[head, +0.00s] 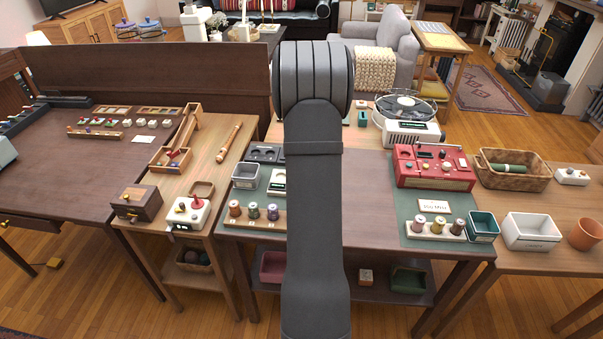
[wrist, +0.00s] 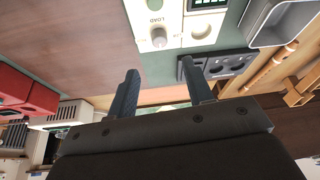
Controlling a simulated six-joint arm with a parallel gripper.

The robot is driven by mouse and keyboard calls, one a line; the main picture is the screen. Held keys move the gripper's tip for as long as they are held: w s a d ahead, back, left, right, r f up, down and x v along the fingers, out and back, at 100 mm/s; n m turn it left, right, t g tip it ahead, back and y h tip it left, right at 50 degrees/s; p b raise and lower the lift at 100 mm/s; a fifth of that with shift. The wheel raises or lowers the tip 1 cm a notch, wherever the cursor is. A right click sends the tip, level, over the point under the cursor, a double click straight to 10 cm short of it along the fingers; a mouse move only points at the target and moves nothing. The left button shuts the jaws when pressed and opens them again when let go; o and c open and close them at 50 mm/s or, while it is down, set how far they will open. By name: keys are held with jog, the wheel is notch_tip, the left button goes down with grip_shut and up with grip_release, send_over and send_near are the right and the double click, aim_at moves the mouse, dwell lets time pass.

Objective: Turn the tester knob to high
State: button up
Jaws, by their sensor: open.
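The tester is a cream box with a dark display, partly hidden behind my arm in the head view (head: 277,182). In the wrist view its cream face (wrist: 198,29) sits at the top, cut off by the frame edge. A round greyish knob (wrist: 158,38) is on it, beside the word LOAD. The knob's setting cannot be read. My gripper (wrist: 160,68) is open and empty, its two dark fingers apart, with the knob just beyond the fingertips in the picture and no contact visible. In the head view my arm hides the gripper.
A dark box with round recesses (wrist: 218,66) lies close to one finger, next to the tester. A grey tray (head: 245,176) stands left of the tester, and a rack of spools (head: 254,213) is in front. A red radio (head: 434,167) stands farther right on the green mat.

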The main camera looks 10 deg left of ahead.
jog(key=x, duration=0.9)
jog(key=shift+f, duration=0.25)
jog(key=shift+c, duration=0.2)
jog(key=c, duration=1)
